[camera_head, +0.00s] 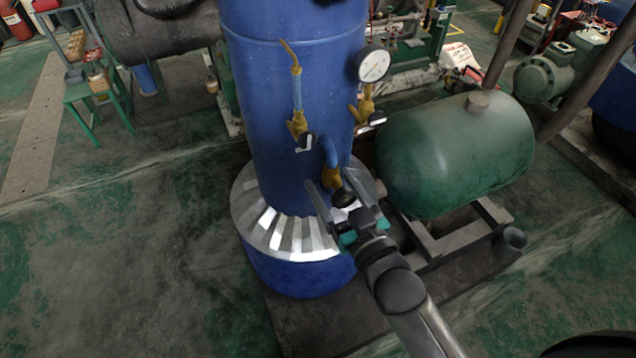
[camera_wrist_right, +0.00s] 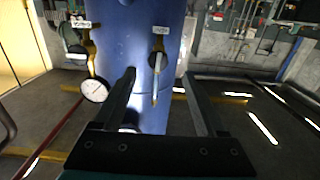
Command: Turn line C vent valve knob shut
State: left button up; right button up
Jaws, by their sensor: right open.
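The blue tank (camera_head: 300,70) bears brass valves with black knobs. One valve (camera_head: 298,124) has a thin upright pipe and a black knob (camera_head: 306,140); another (camera_head: 366,105) sits under a round gauge (camera_head: 374,66). A lower brass valve (camera_head: 332,178) hangs from a blue elbow pipe, its black knob (camera_head: 343,197) close to my right gripper (camera_head: 337,190). I cannot read which is line C. In the right wrist view, my right gripper (camera_wrist_right: 163,88) is open, its fingers apart with no thing clearly gripped; a labelled valve knob (camera_wrist_right: 157,60) shows beyond them. My left gripper is not in view.
A silver skirt (camera_head: 260,225) rings the tank's foot. A green horizontal tank (camera_head: 455,150) on a frame stands close to the right of my right arm. A green stool (camera_head: 95,95) stands at upper left. The floor at left is clear.

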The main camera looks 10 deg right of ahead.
aim_at(309, 142)
jog(key=shift+w+r, duration=0.35)
jog(key=shift+r, duration=0.25)
jog(key=w+b, duration=0.1)
jog(key=w, duration=0.1)
jog(key=w+a+b, duration=0.1)
jog(key=w+b, duration=0.1)
jog(key=w, duration=0.1)
jog(key=w+b, duration=0.2)
jog(key=w, duration=0.1)
jog(key=shift+w+a+f, duration=0.1)
jog(key=shift+w+a, duration=0.15)
jog(key=shift+a, duration=0.1)
jog(key=shift+s, duration=0.1)
jog(key=c, duration=0.3)
grip_shut()
